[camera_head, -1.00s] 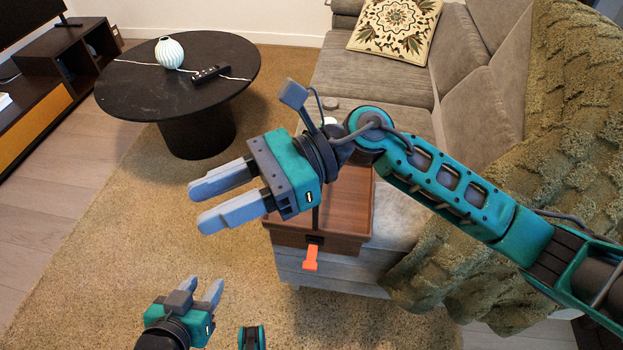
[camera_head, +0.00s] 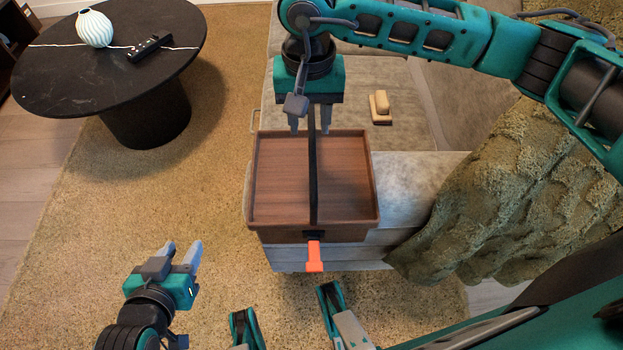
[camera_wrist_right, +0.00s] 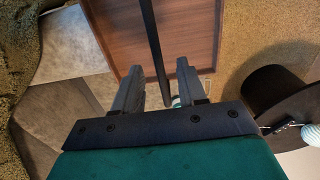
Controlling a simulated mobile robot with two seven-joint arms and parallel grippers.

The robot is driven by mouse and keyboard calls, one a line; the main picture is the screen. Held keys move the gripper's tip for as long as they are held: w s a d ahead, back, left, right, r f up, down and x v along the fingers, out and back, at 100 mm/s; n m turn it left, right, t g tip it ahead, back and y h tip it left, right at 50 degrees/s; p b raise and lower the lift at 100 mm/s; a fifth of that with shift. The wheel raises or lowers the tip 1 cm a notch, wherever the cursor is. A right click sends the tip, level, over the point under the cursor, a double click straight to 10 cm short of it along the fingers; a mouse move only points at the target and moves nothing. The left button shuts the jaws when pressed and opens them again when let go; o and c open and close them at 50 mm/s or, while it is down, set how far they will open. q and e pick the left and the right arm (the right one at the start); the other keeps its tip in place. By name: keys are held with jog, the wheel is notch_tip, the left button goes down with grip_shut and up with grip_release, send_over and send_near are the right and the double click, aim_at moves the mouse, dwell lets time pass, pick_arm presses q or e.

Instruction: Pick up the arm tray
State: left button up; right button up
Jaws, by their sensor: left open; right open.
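The arm tray (camera_head: 280,185) is a brown wooden tray with raised sides, resting on the sofa arm. A black strap or bar runs across its middle, and an orange tab (camera_head: 315,257) hangs at its near side. The tray also shows in the right wrist view (camera_wrist_right: 190,35). My right gripper (camera_head: 311,130) is open, pointing down at the tray's far edge, with the black bar showing between its fingers. I cannot tell whether they touch it. My left gripper (camera_head: 182,250) is open and empty, low over the rug, left of and nearer than the tray.
A round black table (camera_head: 110,60) with a pale ribbed vase (camera_head: 94,28) and a dark remote-like object (camera_head: 150,47) stands at the left. A small wooden item (camera_head: 381,106) lies on the sofa seat (camera_head: 410,130). A green throw (camera_head: 500,190) drapes at the right. The rug (camera_head: 120,200) is clear.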

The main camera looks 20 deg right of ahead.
aim_at(312, 143)
jog(key=f, duration=0.3)
jog(key=f+b, duration=0.1)
jog(key=f, duration=0.2)
jog(key=shift+s+d+f, duration=0.15)
jog(key=shift+d+f, duration=0.05)
jog(key=shift+f, duration=0.2)
grip_shut()
jog(key=shift+r, duration=0.15)
dwell(0.9)
